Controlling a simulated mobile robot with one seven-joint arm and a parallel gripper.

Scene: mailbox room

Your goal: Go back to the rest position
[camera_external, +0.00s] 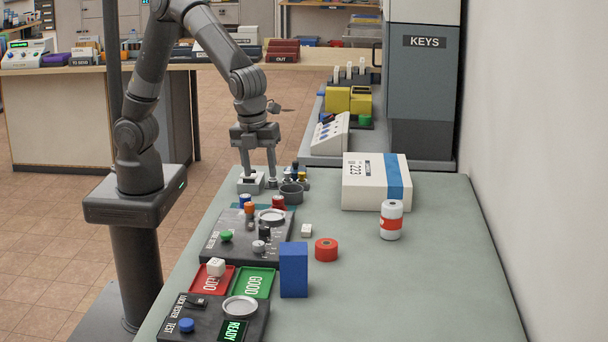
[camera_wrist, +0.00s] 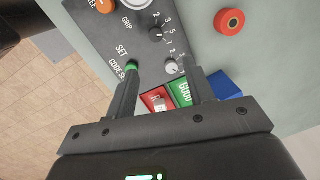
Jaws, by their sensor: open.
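My gripper (camera_external: 259,177) is open with its fingers pointing down, over the far part of the table in the external view. In the wrist view my gripper (camera_wrist: 162,67) shows its two fingers spread, with nothing held between them. A dark control panel (camera_wrist: 92,42) lies below it, with a green knob by the left fingertip and a grey knob by the right one. The same panel (camera_external: 222,240) is in the external view, nearer than the fingers. The exact height of the fingertips above the table cannot be told.
A red tray (camera_external: 199,283) with a white cube and a green tray (camera_external: 254,289) lie nearer. A blue block (camera_external: 293,270), red roll (camera_external: 326,249), white-and-red can (camera_external: 391,220) and white box (camera_external: 362,185) stand to the right. The table's right side (camera_external: 440,280) is clear.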

